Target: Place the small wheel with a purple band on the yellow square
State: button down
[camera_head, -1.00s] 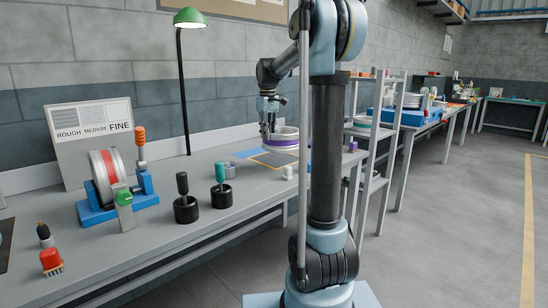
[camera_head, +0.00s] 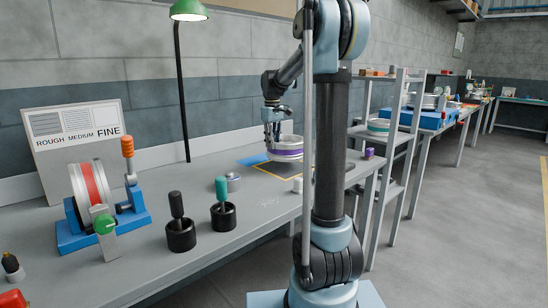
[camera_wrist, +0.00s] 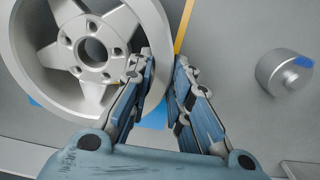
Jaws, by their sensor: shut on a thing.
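The small wheel with a purple band (camera_head: 286,154) is pale metal and lies about level over the right part of the yellow square (camera_head: 268,172), a yellow outline on the grey bench. I cannot tell whether it touches the bench. My gripper (camera_head: 270,143) is shut on the wheel's rim from above. In the wrist view the spoked wheel (camera_wrist: 92,52) fills the upper left, with one finger of my gripper (camera_wrist: 163,62) inside the rim and the other outside. A strip of the yellow square (camera_wrist: 184,25) shows beside it. The wheel hides part of the outline.
A blue patch (camera_head: 255,158) lies behind the outline. A grey cylinder (camera_head: 232,181) and a small white piece (camera_head: 297,185) stand nearby. Two dark-based tools (camera_head: 181,232), a red-banded wheel on a blue stand (camera_head: 88,188) and a lamp (camera_head: 188,12) are further left.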

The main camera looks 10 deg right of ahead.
aim_at(273, 152)
jog(key=shift+f, duration=2.65)
jog(key=shift+s, duration=0.1)
jog(key=c, duration=1.5)
grip_release()
notch_tip(273, 152, up, 12)
jog(key=shift+r, duration=0.1)
jog(key=shift+s, duration=0.1)
